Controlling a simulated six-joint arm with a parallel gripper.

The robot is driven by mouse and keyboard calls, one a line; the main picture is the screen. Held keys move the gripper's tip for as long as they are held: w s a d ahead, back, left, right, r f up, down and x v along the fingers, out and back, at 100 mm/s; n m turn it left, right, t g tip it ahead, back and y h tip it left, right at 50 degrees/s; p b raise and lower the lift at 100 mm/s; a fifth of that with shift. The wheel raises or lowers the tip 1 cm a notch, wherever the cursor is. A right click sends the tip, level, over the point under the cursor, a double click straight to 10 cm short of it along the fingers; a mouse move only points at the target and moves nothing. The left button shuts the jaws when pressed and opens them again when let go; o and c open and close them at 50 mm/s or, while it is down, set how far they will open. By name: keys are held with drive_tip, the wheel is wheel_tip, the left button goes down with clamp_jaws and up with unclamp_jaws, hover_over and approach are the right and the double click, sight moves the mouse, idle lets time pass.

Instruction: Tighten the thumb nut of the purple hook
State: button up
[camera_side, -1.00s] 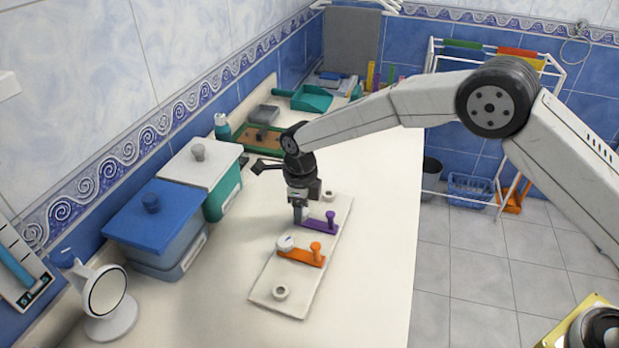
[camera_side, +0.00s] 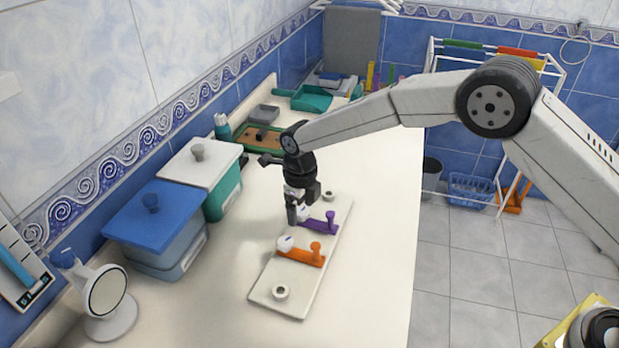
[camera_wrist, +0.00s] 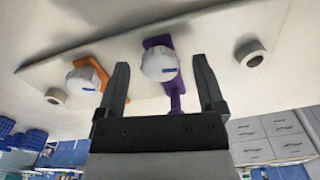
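The purple hook (camera_side: 322,224) is mounted on a pale board (camera_side: 262,291) on the counter. Its white thumb nut (camera_side: 304,212) shows beside my fingers in the side view. In the wrist view the thumb nut (camera_wrist: 159,64) lies over the purple hook (camera_wrist: 176,92), which extends toward my gripper. My gripper (camera_wrist: 160,62) is open, with one finger on each side of the nut and visible gaps between. In the side view my gripper (camera_side: 303,206) points down at the nut. I cannot tell how far down the fingers reach around it.
An orange hook (camera_side: 304,254) with its own white nut (camera_side: 285,243) sits beside the purple one. Round pegs (camera_side: 280,292) (camera_side: 328,196) stand at both board ends. A blue-lidded box (camera_side: 155,218) and white-lidded box (camera_side: 202,165) stand left. The counter to the right is clear.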

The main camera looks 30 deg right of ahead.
idle(0.3)
drive_tip(key=n, duration=0.7)
idle(0.3)
drive_tip(key=c, duration=0.9)
drive_tip(key=shift+o, duration=0.2)
drive_tip(key=shift+m, duration=1.5)
